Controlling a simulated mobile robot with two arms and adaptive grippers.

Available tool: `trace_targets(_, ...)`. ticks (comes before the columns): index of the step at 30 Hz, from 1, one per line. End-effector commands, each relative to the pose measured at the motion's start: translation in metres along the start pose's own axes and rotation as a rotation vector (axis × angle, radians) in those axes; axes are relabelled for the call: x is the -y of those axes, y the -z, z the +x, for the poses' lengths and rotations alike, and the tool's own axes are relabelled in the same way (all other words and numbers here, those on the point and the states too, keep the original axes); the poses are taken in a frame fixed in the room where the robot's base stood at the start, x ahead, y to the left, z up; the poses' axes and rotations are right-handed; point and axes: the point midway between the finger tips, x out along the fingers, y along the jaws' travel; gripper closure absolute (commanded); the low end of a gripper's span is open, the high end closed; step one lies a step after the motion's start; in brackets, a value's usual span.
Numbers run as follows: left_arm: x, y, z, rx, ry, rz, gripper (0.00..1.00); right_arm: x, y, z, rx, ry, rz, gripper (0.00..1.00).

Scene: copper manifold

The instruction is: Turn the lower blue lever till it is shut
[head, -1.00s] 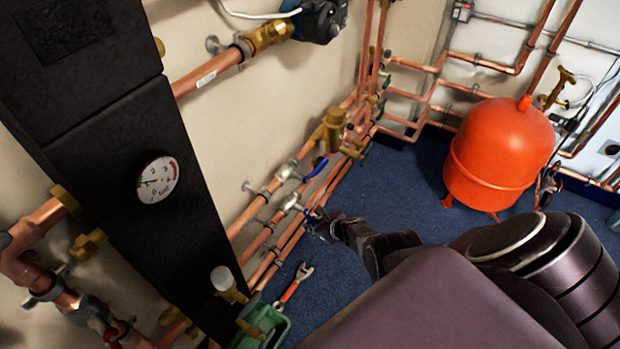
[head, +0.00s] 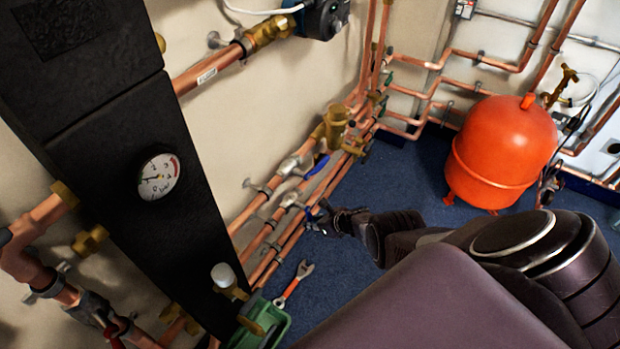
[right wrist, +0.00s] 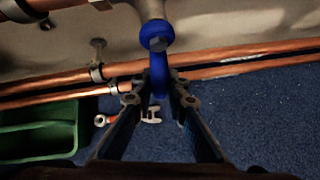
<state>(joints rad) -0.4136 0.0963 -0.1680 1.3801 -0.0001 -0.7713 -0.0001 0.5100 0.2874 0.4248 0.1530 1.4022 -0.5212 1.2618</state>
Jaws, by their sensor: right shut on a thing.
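The lower blue lever (head: 311,213) is on a valve of the low pipe run along the wall. My right gripper (head: 320,218) is at it in the head view and covers part of it. In the right wrist view the lever's blue hub (right wrist: 157,37) is at top centre and its handle hangs down between the fingers of my right gripper (right wrist: 159,84). The fingers are shut on the handle, one on each side. The upper blue lever (head: 318,166) is on a neighbouring valve, apart from my gripper. My left gripper is out of view.
A dark panel with a gauge (head: 159,177) stands at left. An orange tank (head: 503,150) stands back right.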

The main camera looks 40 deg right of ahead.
Motion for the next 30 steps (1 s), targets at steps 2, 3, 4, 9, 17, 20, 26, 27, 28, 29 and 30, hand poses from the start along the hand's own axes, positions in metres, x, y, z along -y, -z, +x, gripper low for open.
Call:
trace_targets(2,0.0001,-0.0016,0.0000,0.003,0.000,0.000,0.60,-0.0070,0.0039,0.0008,-0.004,-0.014,0.007,0.86)
trace_targets(3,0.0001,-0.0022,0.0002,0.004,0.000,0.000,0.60,-0.0073,0.0041,0.0008,-0.004,-0.014,0.007,0.81)
trace_targets(4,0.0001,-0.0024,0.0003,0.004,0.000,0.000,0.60,-0.0073,0.0041,0.0008,-0.004,-0.014,0.006,0.78)
trace_targets(9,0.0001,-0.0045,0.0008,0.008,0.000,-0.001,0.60,-0.0056,0.0033,0.0007,-0.004,-0.011,0.003,0.69)
trace_targets(17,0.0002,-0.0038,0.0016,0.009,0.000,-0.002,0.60,-0.0032,0.0028,0.0001,-0.003,-0.006,0.000,0.69)
trace_targets(20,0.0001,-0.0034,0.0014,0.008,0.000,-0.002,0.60,-0.0010,0.0041,-0.0011,-0.004,-0.003,-0.001,0.69)
trace_targets(26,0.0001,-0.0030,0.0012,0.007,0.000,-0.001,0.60,0.0022,0.0062,-0.0053,-0.006,0.000,-0.005,0.69)
trace_targets(27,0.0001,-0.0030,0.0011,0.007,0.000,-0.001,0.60,0.0019,0.0063,-0.0063,-0.007,0.000,-0.005,0.69)
trace_targets(28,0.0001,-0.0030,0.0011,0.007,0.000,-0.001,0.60,0.0016,0.0057,-0.0070,-0.006,-0.001,-0.004,0.69)
trace_targets(29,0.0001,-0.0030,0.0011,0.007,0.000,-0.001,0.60,0.0007,0.0060,-0.0077,-0.006,-0.002,-0.004,0.69)
trace_targets(30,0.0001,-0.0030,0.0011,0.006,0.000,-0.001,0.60,-0.0005,0.0053,-0.0085,-0.005,-0.004,-0.003,0.69)
